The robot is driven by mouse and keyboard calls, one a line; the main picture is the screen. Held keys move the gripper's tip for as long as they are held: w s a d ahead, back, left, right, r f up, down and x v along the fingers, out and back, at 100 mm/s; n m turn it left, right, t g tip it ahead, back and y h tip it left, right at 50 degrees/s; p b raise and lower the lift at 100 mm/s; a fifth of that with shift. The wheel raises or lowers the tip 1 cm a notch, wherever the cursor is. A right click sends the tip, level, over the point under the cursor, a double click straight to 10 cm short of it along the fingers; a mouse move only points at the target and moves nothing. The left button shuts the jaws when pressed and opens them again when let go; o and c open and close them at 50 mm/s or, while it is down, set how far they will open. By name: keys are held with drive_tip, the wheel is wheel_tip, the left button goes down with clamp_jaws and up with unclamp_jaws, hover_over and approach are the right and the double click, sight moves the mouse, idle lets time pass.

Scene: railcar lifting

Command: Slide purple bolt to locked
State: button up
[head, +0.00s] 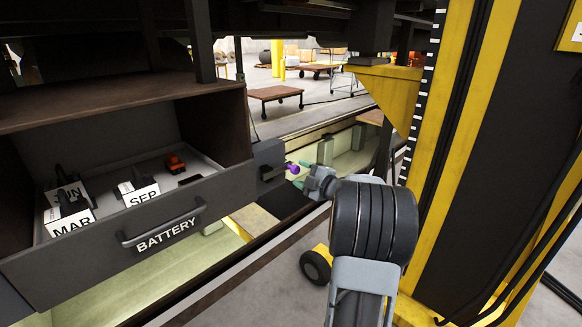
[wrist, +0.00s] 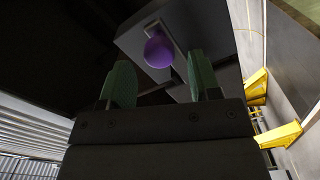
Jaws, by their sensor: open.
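The purple bolt (head: 292,168) has a round purple knob and sticks out from a dark grey box (head: 268,153) at the right end of the battery drawer. In the wrist view the purple knob (wrist: 158,50) shows ahead of my fingers, in front of a grey slotted plate. My gripper (head: 302,178) is open and empty, with its green fingertips just right of the knob. In the wrist view my gripper (wrist: 158,80) has its two green fingers apart, and the knob lies beyond and between them. I cannot tell the bolt's lock state.
An open drawer marked BATTERY (head: 165,235) stands at left with labelled cards and a small orange item inside. A yellow and black column (head: 450,150) rises close on the right. A lit pit lies below. A wooden cart (head: 275,94) stands far behind.

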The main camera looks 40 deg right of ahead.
sight(297, 171)
drive_tip(key=shift+w+a+p, duration=0.2)
drive_tip(key=shift+w+a, duration=0.05)
drive_tip(key=shift+w, duration=1)
drive_tip(key=shift+w+a+p, duration=0.2)
drive_tip(key=shift+w, duration=1)
drive_tip(key=shift+c, duration=0.4)
